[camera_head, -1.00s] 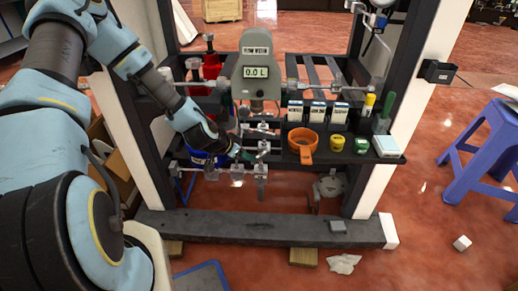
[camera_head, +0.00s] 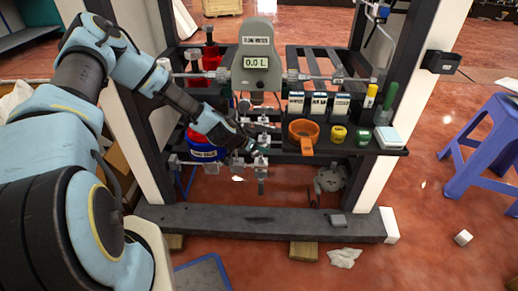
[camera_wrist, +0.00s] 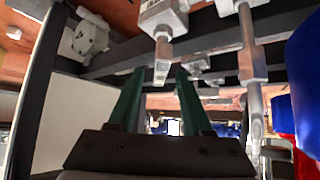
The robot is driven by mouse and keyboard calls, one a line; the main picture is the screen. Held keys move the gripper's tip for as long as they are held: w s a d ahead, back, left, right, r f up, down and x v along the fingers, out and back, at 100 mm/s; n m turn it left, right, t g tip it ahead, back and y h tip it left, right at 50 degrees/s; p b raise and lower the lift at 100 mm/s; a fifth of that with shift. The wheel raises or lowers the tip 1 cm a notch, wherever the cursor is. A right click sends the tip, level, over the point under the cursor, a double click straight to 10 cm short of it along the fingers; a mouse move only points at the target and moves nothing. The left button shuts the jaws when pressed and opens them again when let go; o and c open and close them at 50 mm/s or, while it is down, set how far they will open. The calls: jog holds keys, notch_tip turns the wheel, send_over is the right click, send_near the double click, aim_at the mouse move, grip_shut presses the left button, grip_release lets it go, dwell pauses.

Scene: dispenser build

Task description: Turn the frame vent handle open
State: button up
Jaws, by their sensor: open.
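Several silver valve fittings with small levers (camera_head: 261,160) hang in a cluster below the flow meter (camera_head: 257,62). The pictures do not make clear which one is the vent handle. My gripper (camera_head: 250,148) reaches into this cluster from the left; its tips are partly lost among the fittings. In the wrist view, its two green fingers (camera_wrist: 158,78) are apart, with a pale silver lever (camera_wrist: 162,62) showing in line with the gap between them. I cannot tell whether the lever is between the fingers or beyond them. A second silver fitting (camera_wrist: 250,70) hangs right of the fingers.
A blue bucket (camera_head: 205,150) stands beside my wrist. The shelf right of the fittings holds an orange cup-like holder (camera_head: 303,133), yellow and green pieces, and white boxes (camera_head: 319,104). The black frame's lower beam (camera_head: 270,222) crosses in front. A purple stool (camera_head: 485,140) stands at right.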

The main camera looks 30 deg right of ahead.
jog(key=shift+d, duration=0.1)
jog(key=shift+c, duration=0.2)
grip_shut()
dwell(0.4)
